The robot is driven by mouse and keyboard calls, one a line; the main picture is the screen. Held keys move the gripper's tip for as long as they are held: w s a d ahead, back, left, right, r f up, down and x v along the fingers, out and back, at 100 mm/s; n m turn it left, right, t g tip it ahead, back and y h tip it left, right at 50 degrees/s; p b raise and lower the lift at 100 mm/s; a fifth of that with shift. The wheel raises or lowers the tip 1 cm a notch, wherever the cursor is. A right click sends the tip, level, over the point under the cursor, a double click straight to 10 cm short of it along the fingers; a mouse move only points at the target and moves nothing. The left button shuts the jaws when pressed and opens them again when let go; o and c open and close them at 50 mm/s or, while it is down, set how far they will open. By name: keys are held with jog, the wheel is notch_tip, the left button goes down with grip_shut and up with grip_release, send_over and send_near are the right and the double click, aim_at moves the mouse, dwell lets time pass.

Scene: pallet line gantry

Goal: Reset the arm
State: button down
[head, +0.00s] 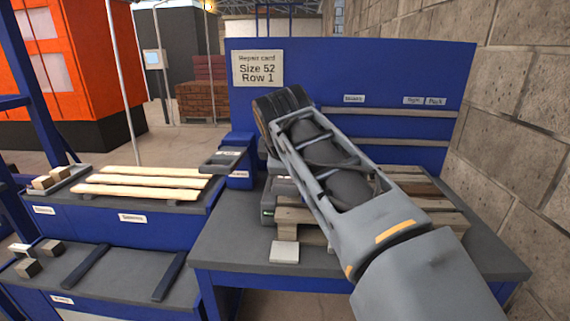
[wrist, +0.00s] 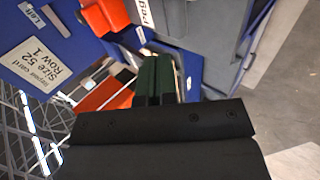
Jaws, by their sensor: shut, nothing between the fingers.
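My arm reaches up over the blue workbench (head: 235,245) in the head view, with its wrist end in front of the blue back panel. My gripper (wrist: 155,75) shows in the wrist view as two dark fingers side by side, closed together with nothing between them. In the head view the fingers are hidden behind my arm. A wooden pallet (head: 290,215) lies on the workbench under and behind my arm, partly covered by it. The repair card (head: 258,68), reading "Size 52 Row 1", is on the back panel. It also shows in the wrist view (wrist: 40,67).
A white block (head: 284,252) lies near the workbench's front edge. Pale planks (head: 140,182) lie on a blue stand at the left, with dark bars (head: 88,266) on a lower one. A brick wall (head: 525,120) bounds the right side. The workbench's front left top is clear.

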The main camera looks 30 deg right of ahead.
aim_at(278, 191)
jog(key=s+a+f+m+g+y+p, duration=0.2)
jog(key=a+f+m+p, duration=0.2)
jog(key=f+m, duration=0.45)
jog(key=s+a+f+m+g+y+p, duration=0.1)
jog(key=s+a+f+m+y+p, duration=0.1)
jog(key=s+a+f+p, duration=0.2)
jog(key=s+a+p, duration=0.2)
jog(key=s+p, duration=0.2)
jog(key=shift+a+g+p, duration=0.15)
jog(key=shift+g+p, duration=0.15)
jog(key=shift+p, duration=0.1)
jog(key=shift+m, duration=0.25)
